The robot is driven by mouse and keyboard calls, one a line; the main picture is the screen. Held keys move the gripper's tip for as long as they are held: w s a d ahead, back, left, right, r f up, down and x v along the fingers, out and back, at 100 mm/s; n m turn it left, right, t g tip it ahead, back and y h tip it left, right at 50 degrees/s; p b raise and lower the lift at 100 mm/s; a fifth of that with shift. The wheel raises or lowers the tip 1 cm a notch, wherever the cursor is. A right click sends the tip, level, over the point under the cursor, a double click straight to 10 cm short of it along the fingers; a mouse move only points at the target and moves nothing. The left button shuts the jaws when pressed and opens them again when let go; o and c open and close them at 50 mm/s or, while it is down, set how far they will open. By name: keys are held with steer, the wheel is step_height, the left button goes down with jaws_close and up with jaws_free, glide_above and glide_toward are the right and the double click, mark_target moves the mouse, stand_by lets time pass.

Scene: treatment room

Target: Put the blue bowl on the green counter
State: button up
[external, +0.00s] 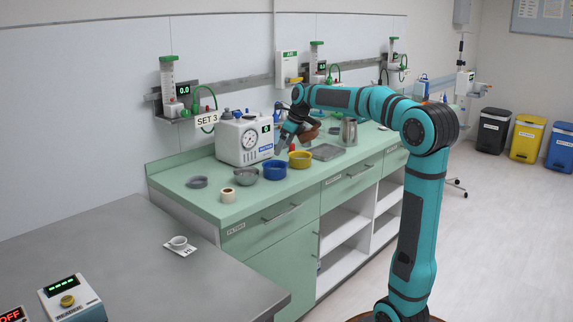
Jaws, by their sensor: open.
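The blue bowl (275,171) stands upright on the green counter (232,211), near its front edge. A yellow bowl (300,160) stands close to its right, and a grey metal bowl (247,174) close to its left. My gripper (280,148) is above and just behind the blue bowl, at the end of my teal arm, pointing down. It is open and appears apart from the blue bowl. A brown bowl (308,131) shows beside the gripper, partly hidden by it; I cannot tell how far apart they are.
A tape roll (228,195) and a grey dish (197,182) lie at the counter's left. A metal tray (328,152) and a metal container (349,131) are to the right. A grey table (130,250) fills the foreground.

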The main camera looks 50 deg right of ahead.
steer(key=shift+s+r, duration=0.2)
steer(key=shift+r, duration=0.3)
steer(key=s+a+r+n+t, duration=0.3)
steer(key=s+a+n+t, duration=0.1)
steer(key=s+n, duration=0.5)
steer(key=s+a+r+n+t+h, duration=0.1)
steer(key=s+a+r+n+t, duration=0.2)
steer(key=s+n, duration=0.7)
steer(key=s+a+r+n+t, duration=0.2)
steer(key=s+a+n+t, duration=0.3)
steer(key=s+n, duration=0.5)
steer(key=shift+s+a+r+n+t+h, duration=0.35)
steer(key=shift+n+t, duration=0.25)
steer(key=shift+n, duration=0.6)
